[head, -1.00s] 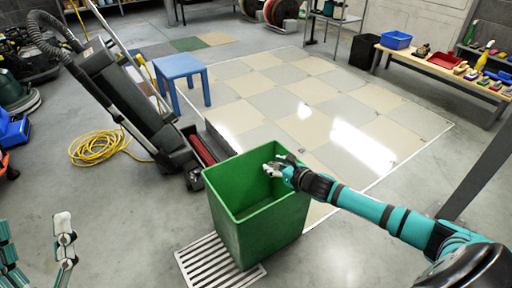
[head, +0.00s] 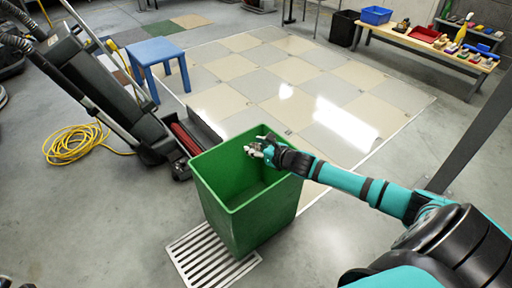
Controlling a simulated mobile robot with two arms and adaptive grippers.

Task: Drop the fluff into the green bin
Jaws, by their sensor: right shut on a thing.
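The green bin (head: 240,222) stands upright on the floor in the middle of the head view, open at the top. My right gripper (head: 255,150) is over the bin's mouth, near its far right rim. It is shut on a small pale grey thing, which I take to be the fluff; it is mostly hidden by the fingers and hard to make out. My left gripper is not in view.
A floor grate (head: 212,258) lies by the bin's base. A floor-cleaning machine (head: 100,85), a yellow cable (head: 75,143) and a blue stool (head: 158,62) are left of the bin. A bench (head: 425,45) with supplies stands at back right. The checkered floor (head: 300,70) behind is clear.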

